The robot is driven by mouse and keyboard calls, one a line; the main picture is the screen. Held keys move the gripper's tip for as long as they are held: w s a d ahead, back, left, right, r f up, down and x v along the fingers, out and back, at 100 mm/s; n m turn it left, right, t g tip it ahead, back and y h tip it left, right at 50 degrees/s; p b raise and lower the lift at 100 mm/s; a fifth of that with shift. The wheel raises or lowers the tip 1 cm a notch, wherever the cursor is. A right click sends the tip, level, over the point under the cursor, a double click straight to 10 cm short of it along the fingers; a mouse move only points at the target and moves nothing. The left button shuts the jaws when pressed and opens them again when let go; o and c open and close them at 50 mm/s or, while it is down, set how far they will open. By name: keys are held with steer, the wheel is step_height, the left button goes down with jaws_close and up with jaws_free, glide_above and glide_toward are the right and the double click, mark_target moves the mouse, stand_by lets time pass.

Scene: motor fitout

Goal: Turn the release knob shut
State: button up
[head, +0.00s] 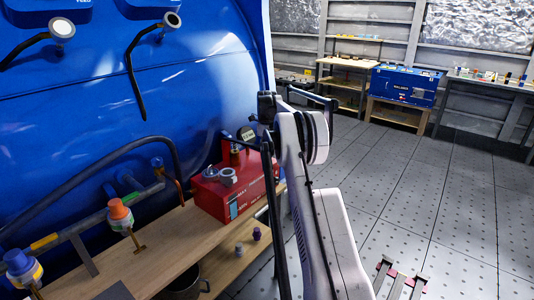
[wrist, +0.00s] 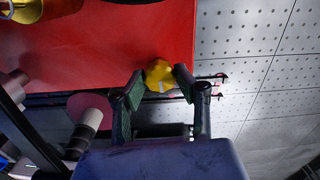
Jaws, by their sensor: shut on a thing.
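In the wrist view a small yellow knob (wrist: 158,74) sits at the edge of the red box (wrist: 110,40). It looks like the release knob, and a pale mark shows on its near side. My gripper (wrist: 158,88) has one dark finger on each side of the knob and is shut on it. How far the knob is turned cannot be told. In the head view the red box (head: 212,200) stands on the wooden bench, and my arm hides the knob and the gripper.
Grey round parts (head: 228,176) lie on the red box. A pipe with an orange-capped valve (head: 120,214) and a blue-capped one (head: 22,268) runs along the bench (head: 165,240) at left. The big blue tank (head: 200,80) rises behind. The tiled floor (head: 440,200) at right is mostly clear.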

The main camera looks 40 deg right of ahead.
steer(key=shift+m, duration=0.5)
steer(key=o, duration=1.1)
step_height(320, 180, up, 12)
steer(key=shift+r, duration=0.1)
stand_by(0.4)
